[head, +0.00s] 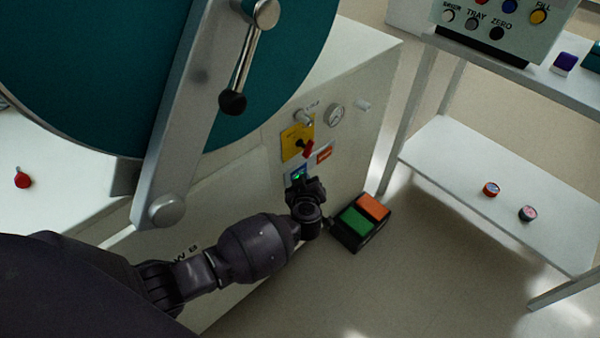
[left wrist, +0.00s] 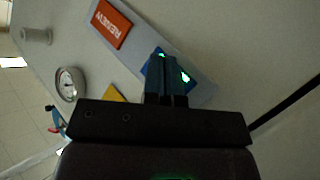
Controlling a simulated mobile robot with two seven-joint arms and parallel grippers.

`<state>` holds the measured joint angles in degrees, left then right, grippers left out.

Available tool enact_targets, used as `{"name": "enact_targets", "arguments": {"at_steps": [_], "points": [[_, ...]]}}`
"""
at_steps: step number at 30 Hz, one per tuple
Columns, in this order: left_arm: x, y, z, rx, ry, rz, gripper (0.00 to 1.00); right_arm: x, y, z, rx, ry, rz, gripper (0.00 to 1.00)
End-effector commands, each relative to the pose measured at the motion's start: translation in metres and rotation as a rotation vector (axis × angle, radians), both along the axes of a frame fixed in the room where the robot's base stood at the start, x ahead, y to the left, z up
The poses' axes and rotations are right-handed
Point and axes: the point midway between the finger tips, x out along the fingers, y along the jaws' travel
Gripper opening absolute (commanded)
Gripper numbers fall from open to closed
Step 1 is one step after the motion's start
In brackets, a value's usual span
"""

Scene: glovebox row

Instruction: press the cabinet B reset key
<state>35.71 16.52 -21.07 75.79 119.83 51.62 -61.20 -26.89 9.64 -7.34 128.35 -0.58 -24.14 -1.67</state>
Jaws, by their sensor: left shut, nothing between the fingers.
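My left gripper (head: 307,190) is at the side panel of the white cabinet (head: 357,75), with its fingers shut and empty. In the left wrist view its fingertips (left wrist: 167,62) overlap a blue key (left wrist: 153,66) with green lit marks. The blue key also shows in the head view (head: 298,171), partly hidden by the gripper. I cannot tell whether the fingertips touch it or whether it is pressed in. Beside it is an orange-red key (left wrist: 112,23), its lettering upside down, seemingly "RENEW"; it also shows in the head view (head: 325,153). My right gripper is not in view.
A yellow plate with a red-handled switch (head: 297,141) and a round gauge (head: 335,115) are above the keys. A green and orange pedal box (head: 360,222) stands right of the gripper. A large teal round door (head: 90,70) fills the upper left. A shelf (head: 500,190) stands right.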

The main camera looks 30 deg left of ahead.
Motion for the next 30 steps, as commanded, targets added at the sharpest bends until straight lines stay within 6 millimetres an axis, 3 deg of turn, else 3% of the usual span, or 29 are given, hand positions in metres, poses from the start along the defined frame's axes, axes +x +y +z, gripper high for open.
{"name": "enact_targets", "arguments": {"at_steps": [10, 30], "points": [[-0.001, -0.005, 0.002, 0.000, -0.001, 0.001, 0.00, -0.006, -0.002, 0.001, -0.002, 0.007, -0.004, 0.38], [-0.007, -0.020, 0.001, -0.001, 0.000, 0.000, 0.00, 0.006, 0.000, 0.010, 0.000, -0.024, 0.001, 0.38]]}}
